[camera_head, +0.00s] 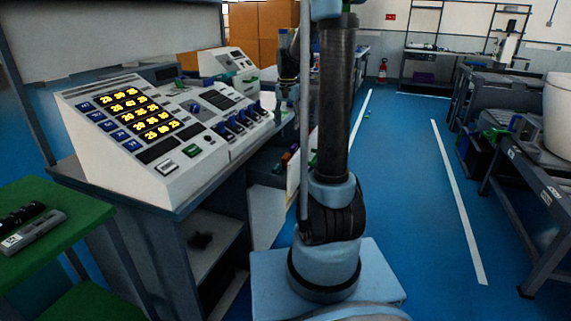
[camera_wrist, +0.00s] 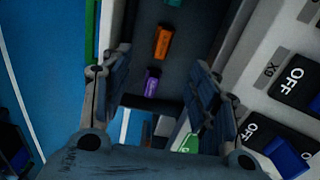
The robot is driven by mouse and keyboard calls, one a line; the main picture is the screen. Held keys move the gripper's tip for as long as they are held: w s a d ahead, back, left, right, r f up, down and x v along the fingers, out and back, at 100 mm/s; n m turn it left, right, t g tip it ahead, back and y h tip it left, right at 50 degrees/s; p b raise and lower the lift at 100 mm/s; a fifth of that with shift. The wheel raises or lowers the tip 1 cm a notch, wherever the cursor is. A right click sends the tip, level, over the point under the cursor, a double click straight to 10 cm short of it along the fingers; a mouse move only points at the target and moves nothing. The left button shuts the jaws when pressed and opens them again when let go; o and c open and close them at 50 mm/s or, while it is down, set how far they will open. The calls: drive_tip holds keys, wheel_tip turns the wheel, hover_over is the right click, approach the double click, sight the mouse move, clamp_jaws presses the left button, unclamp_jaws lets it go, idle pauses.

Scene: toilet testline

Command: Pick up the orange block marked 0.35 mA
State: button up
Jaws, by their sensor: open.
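An orange block (camera_wrist: 162,42) lies in a dark, narrow tray-like channel (camera_wrist: 178,58) in the wrist view. Its marking is too small to read. A purple block (camera_wrist: 152,80) lies below it in the picture, and a green block (camera_wrist: 173,3) shows at the top edge. My gripper (camera_wrist: 160,60) is open and empty, with one finger on each side of the orange and purple blocks in the picture. The blocks look farther away than the fingertips, with no contact visible. In the head view, small coloured blocks (camera_head: 287,158) show beside the console, partly hidden by my arm.
A white console (camera_head: 145,140) with lit yellow digits stands on a bench at left. Its panel with OFF switches (camera_wrist: 296,85) is close right of my gripper in the wrist view. A green table (camera_head: 60,240) is at front left. Blue floor (camera_head: 410,190) is clear at right.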

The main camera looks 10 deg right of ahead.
drive_tip(key=w, duration=0.2)
approach(286, 155)
wheel_tip(286, 155, down, 6)
drive_tip(key=shift+f, duration=0.1)
drive_tip(key=shift+s+f, duration=0.15)
drive_tip(key=shift+f, duration=2.45)
drive_tip(key=c, duration=1.2)
